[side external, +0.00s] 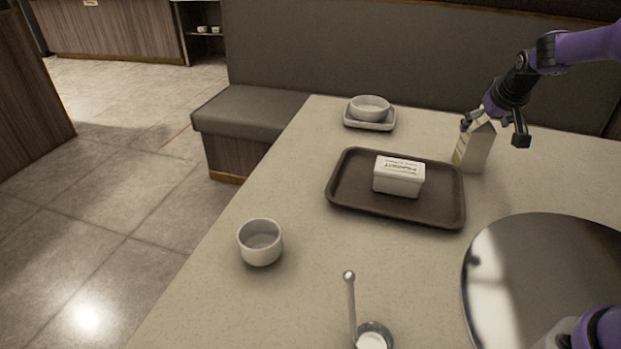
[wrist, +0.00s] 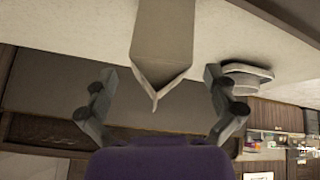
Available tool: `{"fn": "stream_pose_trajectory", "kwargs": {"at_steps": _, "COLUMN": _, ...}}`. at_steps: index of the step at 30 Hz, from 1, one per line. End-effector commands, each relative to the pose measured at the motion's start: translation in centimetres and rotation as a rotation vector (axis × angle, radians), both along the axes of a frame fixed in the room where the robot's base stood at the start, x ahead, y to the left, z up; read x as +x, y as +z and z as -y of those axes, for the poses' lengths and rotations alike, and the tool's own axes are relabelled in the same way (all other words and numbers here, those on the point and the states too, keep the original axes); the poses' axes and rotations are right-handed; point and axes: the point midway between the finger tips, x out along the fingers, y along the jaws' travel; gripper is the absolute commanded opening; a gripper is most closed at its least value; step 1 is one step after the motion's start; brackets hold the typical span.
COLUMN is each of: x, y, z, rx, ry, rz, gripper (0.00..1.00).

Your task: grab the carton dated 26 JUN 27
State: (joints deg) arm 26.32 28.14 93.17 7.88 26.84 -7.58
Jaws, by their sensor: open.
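A cream gable-top carton (side external: 472,150) stands upright at the table's right rear, just beyond the tray. No date can be read on it. My gripper (side external: 493,129) is at its top, with one finger on each side of the gable in the side view. In the wrist view the carton (wrist: 163,42) reaches in from the top edge, its pointed gable between the open fingers of my gripper (wrist: 160,80). Clear gaps show on both sides there, and nothing is held.
A brown tray (side external: 345,189) holds a white lettered box (side external: 399,181). A bowl (side external: 370,107) sits on a square dish (side external: 370,125) at the back. A white cup (side external: 260,246), a ladle (side external: 351,300) and a round shiny disc (side external: 545,280) occupy the front. A bench back (side external: 400,55) rises behind.

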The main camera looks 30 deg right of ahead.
Motion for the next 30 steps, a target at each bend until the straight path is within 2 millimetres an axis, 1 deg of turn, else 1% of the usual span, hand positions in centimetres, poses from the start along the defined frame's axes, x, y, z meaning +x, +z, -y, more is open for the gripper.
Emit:
{"fn": "stream_pose_trajectory", "kwargs": {"at_steps": 1, "x": 0.3, "y": -1.0, "z": 0.2, "rx": 0.002, "ry": -0.001, "rz": -0.004, "gripper": 1.00}}
{"fn": "stream_pose_trajectory", "kwargs": {"at_steps": 5, "x": 1.0, "y": -2.2, "z": 0.7, "rx": 0.001, "ry": -0.001, "rz": -0.001, "gripper": 1.00}}
{"fn": "stream_pose_trajectory", "kwargs": {"at_steps": 8, "x": 1.1, "y": -2.5, "z": 0.9, "rx": 0.001, "ry": 0.000, "rz": -0.001, "gripper": 1.00}}
{"fn": "stream_pose_trajectory", "kwargs": {"at_steps": 13, "x": 1.1, "y": -2.5, "z": 0.9, "rx": 0.001, "ry": 0.001, "rz": 0.000, "gripper": 1.00}}
{"fn": "stream_pose_trajectory", "kwargs": {"at_steps": 14, "x": 1.1, "y": -2.5, "z": 0.9, "rx": 0.001, "ry": 0.001, "rz": 0.000, "gripper": 0.90}}
{"fn": "stream_pose_trajectory", "kwargs": {"at_steps": 15, "x": 1.1, "y": -2.5, "z": 0.9, "rx": 0.001, "ry": 0.001, "rz": 0.000, "gripper": 0.70}}
{"fn": "stream_pose_trajectory", "kwargs": {"at_steps": 17, "x": 1.1, "y": -2.5, "z": 0.9, "rx": 0.001, "ry": 0.001, "rz": 0.000, "gripper": 0.40}}
{"fn": "stream_pose_trajectory", "kwargs": {"at_steps": 18, "x": 1.1, "y": -2.5, "z": 0.9, "rx": 0.001, "ry": 0.001, "rz": 0.000, "gripper": 0.20}}
{"fn": "stream_pose_trajectory", "kwargs": {"at_steps": 19, "x": 1.1, "y": -2.5, "z": 0.9, "rx": 0.001, "ry": 0.000, "rz": -0.001, "gripper": 0.16}}
{"fn": "stream_pose_trajectory", "kwargs": {"at_steps": 30, "x": 1.1, "y": -2.3, "z": 0.8, "rx": 0.001, "ry": 0.001, "rz": -0.002, "gripper": 0.16}}
